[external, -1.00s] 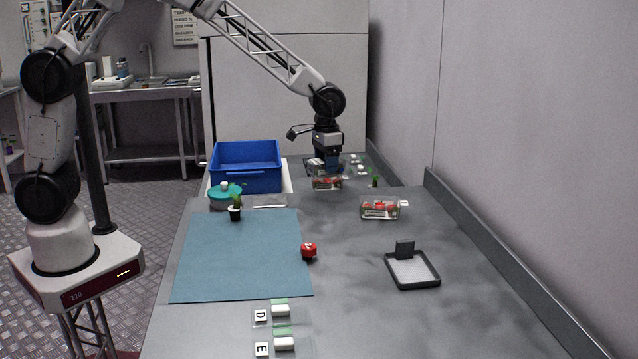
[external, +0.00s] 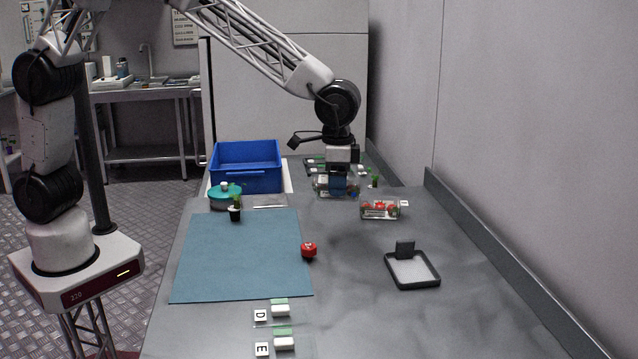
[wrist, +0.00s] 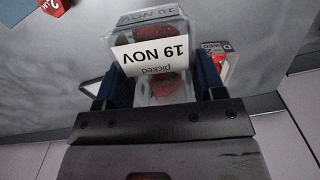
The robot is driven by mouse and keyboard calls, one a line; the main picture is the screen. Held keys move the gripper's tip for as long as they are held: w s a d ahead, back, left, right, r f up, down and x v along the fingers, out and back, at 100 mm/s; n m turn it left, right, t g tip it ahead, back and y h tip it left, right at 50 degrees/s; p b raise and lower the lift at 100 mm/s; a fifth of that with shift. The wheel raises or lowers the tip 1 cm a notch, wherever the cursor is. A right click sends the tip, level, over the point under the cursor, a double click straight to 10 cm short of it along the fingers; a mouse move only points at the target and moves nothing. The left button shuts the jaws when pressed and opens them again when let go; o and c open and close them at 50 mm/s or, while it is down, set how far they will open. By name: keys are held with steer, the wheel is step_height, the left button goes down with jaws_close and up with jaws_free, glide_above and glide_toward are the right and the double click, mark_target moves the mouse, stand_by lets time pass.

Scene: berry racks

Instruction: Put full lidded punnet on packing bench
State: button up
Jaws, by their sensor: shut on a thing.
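My gripper (external: 338,186) is low over the far part of the grey bench (external: 350,300). It is shut on a clear punnet (external: 321,184), whose ends show on both sides of the fingers. In the wrist view the punnet (wrist: 150,53) sits between the blue finger pads of my gripper (wrist: 162,85). Its white label reads "picked 19 NOV", and red berries show through the clear plastic. I cannot tell whether it touches the bench. A second clear punnet with red berries (external: 380,209) stands nearer and to the right.
A blue crate (external: 262,185) stands at the back left, with a teal-lidded pot (external: 222,200) before it.

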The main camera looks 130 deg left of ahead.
steer(key=w+d+r+m, duration=0.2)
steer(key=w+d, duration=0.2)
steer(key=d, duration=0.8)
steer(key=w+d+r+m, duration=0.2)
steer(key=w+d+r, duration=0.1)
steer(key=d, duration=1)
steer(key=w+d+r+m, duration=0.2)
steer(key=w+d+m, duration=0.1)
steer(key=d, duration=1)
steer(key=shift+w+d+r, duration=0.15)
steer(key=shift+w+r, duration=0.15)
steer(key=shift+w, duration=0.55)
steer(key=s+a+f+n, duration=0.1)
steer(key=s+a+f, duration=0.1)
steer(key=s+a, duration=0.3)
steer(key=s+a+f+n, duration=0.2)
steer(key=s+a+f, duration=0.1)
steer(key=s, duration=1)
steer(key=s+a+f+n, duration=0.1)
steer(key=s+a+f, duration=0.2)
steer(key=s+a, duration=0.3)
steer(key=s, duration=0.3)
steer(key=shift+s+a+f+n, duration=0.15)
steer(key=shift+s+a+n, duration=0.15)
steer(key=shift+f, duration=0.2)
steer(key=shift+f, duration=3.2)
